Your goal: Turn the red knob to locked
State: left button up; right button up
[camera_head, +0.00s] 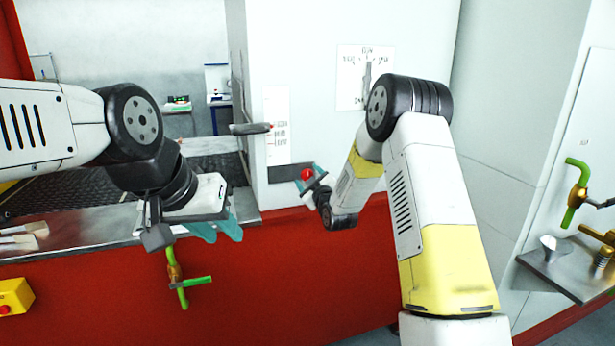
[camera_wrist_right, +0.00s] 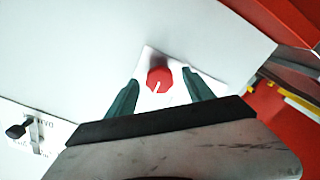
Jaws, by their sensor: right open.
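The red knob (camera_head: 307,174) is on the white wall panel, low down, just above the red front. In the right wrist view the red knob (camera_wrist_right: 160,79) has a white pointer line slanting down and left, and sits on a small white plate (camera_wrist_right: 148,60). My right gripper (camera_head: 315,180) is at the knob; in the wrist view its two teal fingers (camera_wrist_right: 162,95) are apart, one on each side of the knob, with gaps showing. Any labels on the plate cannot be read. My left gripper (camera_head: 222,230) hangs at the left in front of the red front, its teal fingertips close together.
A dark lever handle (camera_head: 252,128) sticks out left of the knob. A green-handled valve (camera_head: 178,278) is on the red front below my left gripper. A metal shelf (camera_head: 560,276) with fittings is at the right. A yellow box with a red button (camera_head: 14,296) is at lower left.

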jog(key=shift+x, duration=0.95)
grip_shut()
jog(key=shift+m, duration=0.5)
jog(key=m, duration=0.3)
jog(key=shift+d, duration=0.1)
jog(key=m, duration=0.9)
jog(key=shift+m, duration=2.4)
jog(key=shift+f, duration=0.1)
